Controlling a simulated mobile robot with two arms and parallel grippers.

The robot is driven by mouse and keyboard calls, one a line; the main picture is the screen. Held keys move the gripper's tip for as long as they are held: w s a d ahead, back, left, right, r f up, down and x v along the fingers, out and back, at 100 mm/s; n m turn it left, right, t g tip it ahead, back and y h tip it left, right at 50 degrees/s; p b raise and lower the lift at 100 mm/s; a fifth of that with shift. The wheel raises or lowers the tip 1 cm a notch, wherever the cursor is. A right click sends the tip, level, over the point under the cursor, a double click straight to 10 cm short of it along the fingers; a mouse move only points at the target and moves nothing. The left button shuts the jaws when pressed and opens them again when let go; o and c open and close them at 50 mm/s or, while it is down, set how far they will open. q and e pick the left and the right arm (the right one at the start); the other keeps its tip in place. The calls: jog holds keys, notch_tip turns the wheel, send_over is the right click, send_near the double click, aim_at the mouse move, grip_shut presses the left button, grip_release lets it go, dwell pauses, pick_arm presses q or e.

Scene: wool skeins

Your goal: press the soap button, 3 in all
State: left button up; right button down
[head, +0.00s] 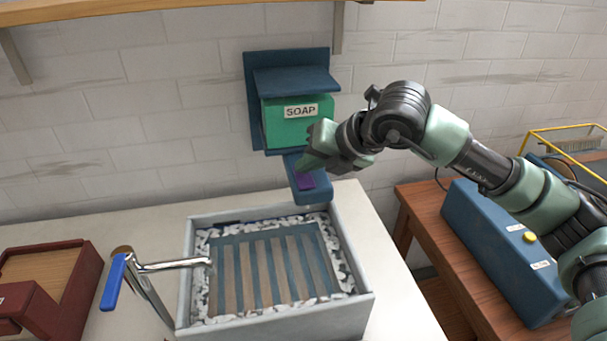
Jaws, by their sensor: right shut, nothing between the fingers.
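The soap dispenser is a green box (288,124) marked SOAP in a blue wall bracket (290,82). Below it a blue ledge (312,194) juts out, with a small purple patch (304,181) on it; I cannot tell whether this patch is the button. My right gripper (306,163) is shut and empty, just in front of the box's lower right and above the purple patch. It hides part of the box and ledge, and I cannot tell whether it touches either. My left gripper is not in view.
A grey-walled basin (363,311) with a slatted bottom stands below the dispenser. A metal tap (172,265) with a blue lever is at its left. A dark red box (75,290) is far left. A blue box (500,240) with a yellow knob sits on the wooden table (420,205) at right.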

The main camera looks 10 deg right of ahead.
aim_at(307, 177)
jog(key=shift+f, duration=0.3)
jog(key=shift+r, duration=0.1)
dwell(0.3)
jog(key=shift+r, duration=0.9)
jog(key=shift+r, duration=0.1)
jog(key=shift+r+p, duration=1.25)
jog(key=shift+r, duration=1.2)
dwell(0.3)
